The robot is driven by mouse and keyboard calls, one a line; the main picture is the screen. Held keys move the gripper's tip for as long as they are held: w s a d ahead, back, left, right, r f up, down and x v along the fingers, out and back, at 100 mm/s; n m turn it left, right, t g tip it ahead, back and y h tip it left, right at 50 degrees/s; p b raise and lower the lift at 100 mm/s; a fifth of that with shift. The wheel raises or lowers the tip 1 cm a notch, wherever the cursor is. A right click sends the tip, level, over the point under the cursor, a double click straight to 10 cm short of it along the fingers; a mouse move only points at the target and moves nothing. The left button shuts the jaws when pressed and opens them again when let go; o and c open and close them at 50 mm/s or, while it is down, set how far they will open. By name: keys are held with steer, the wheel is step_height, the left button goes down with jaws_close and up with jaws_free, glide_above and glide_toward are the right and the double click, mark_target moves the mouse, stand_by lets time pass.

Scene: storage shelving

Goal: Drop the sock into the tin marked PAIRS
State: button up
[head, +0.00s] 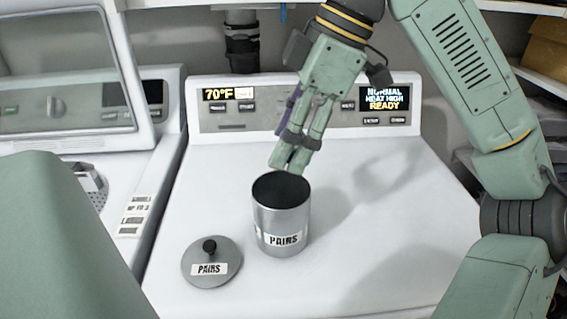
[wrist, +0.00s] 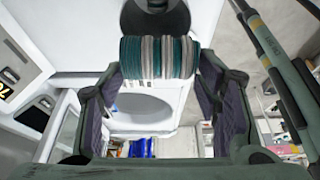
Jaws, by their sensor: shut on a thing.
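The metal tin (head: 275,218) stands upright and open on the white machine top, with a PAIRS label on its front. Its round lid (head: 224,260), also marked PAIRS, lies to its left with a black knob up. My gripper (head: 287,164) points down at the tin's far rim, its tips just above the mouth; I cannot tell whether they touch it. In the wrist view, my gripper (wrist: 160,68) is shut on the sock (wrist: 160,56), a rolled bundle with teal and grey stripes. The sock is not clear in the head view. A dark round shape beyond it appears to be the tin's mouth.
The white machine top (head: 370,265) is clear right of the tin. A control panel (head: 305,118) rises along its back edge. Another white appliance (head: 85,165) with a raised lid stands at left. Shelves with a brown box (head: 546,50) are at far right.

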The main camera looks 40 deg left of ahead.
steer(key=shift+f, duration=0.95)
steer(key=o, duration=1)
steer(key=v, duration=1.2)
steer(key=shift+s+a, duration=0.1)
